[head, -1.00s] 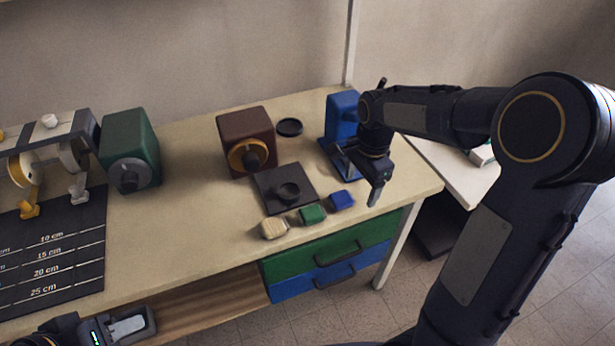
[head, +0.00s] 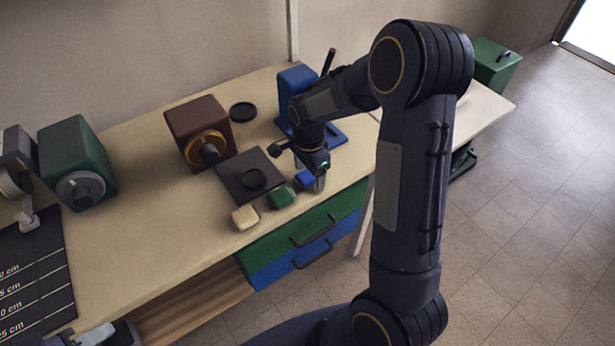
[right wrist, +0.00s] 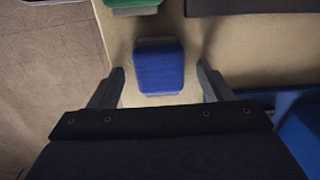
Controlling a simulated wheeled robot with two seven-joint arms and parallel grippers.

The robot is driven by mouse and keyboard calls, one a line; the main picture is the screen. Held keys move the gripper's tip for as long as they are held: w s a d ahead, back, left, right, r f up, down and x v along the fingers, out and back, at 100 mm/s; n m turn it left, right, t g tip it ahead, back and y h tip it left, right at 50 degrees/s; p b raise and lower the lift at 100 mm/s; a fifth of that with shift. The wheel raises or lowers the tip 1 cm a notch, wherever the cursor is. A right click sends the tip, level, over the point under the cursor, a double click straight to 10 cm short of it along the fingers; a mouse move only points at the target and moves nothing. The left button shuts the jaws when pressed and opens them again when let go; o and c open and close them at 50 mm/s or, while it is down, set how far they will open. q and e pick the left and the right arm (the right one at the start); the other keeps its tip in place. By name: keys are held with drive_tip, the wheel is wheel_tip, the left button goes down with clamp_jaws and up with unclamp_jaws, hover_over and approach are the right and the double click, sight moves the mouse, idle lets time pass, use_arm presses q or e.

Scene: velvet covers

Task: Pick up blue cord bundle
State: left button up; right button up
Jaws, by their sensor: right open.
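The blue cord bundle (head: 305,179) is a small block-like bundle near the table's front edge, at the right end of a row of three. My right gripper (head: 310,172) is open above it and partly covers it in the head view. In the right wrist view the blue cord bundle (right wrist: 160,68) lies between the two spread fingers of my right gripper (right wrist: 160,72), with a gap on each side. My left gripper (head: 103,334) is only partly in view at the bottom left, and its jaws are unclear.
A green bundle (head: 280,197) and a cream bundle (head: 244,217) lie left of the blue one. A dark square tray (head: 236,182) is just behind. A blue machine (head: 292,80) stands close behind my right gripper. Drawers (head: 310,230) are below the table edge.

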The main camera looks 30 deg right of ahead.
drive_tip(key=c, duration=1)
drive_tip(key=shift+c, duration=0.2)
drive_tip(key=shift+r, duration=0.1)
